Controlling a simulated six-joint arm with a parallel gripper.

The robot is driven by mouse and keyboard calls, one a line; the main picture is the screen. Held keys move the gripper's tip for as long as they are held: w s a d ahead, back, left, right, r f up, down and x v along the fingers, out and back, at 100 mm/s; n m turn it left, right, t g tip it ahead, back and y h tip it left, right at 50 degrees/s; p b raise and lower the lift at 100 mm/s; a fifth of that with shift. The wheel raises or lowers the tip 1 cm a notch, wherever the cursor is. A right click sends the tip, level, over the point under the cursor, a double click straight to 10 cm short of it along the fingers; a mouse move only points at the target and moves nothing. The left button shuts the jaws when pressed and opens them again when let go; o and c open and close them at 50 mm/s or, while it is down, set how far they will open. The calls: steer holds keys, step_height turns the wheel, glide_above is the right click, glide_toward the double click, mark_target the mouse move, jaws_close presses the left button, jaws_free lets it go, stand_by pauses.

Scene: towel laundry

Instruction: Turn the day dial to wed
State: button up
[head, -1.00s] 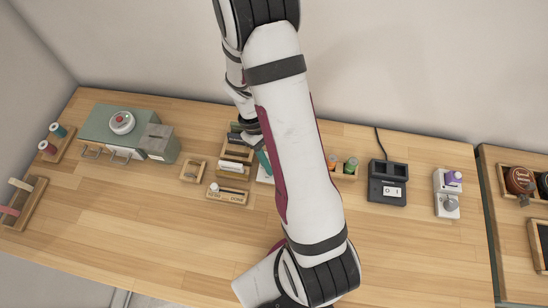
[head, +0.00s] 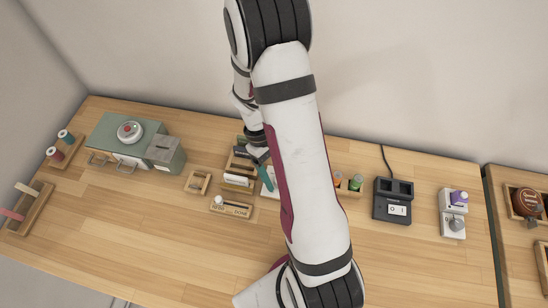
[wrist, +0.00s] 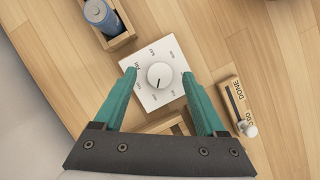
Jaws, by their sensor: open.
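The day dial is a white square plate (wrist: 147,55) with a round white knob (wrist: 160,76) in the middle. Small day labels ring the knob, too blurred to read surely. A dark pointer mark on the knob points down and slightly left in the wrist view. My gripper (wrist: 158,73) is open, with one teal finger on each side of the knob and visible gaps between. I cannot tell how high the fingertips are above the plate. In the head view my arm hides most of the dial; a teal finger (head: 265,175) shows beside it.
A small slider board marked DONE (head: 231,209) lies beside the dial. A wooden holder (wrist: 121,40) with a blue-grey spool or bottle (wrist: 100,14) is on the dial's other side. A black switch box (head: 392,212) stands further right. The front of the table is clear.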

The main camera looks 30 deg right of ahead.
steer(key=v, duration=1.5)
steer(key=s+a+r+m+t+y, duration=0.1)
steer(key=s+a+m, duration=0.3)
steer(key=s, duration=0.5)
steer(key=s+a+r+m+t+y, duration=0.1)
steer(key=s+a+r+m+t, duration=0.2)
steer(key=s+a, duration=0.5)
steer(key=shift+s+a+r+m+y, duration=0.15)
steer(key=shift+s+r+m+y, duration=0.25)
steer(key=shift+s+r+m, duration=0.15)
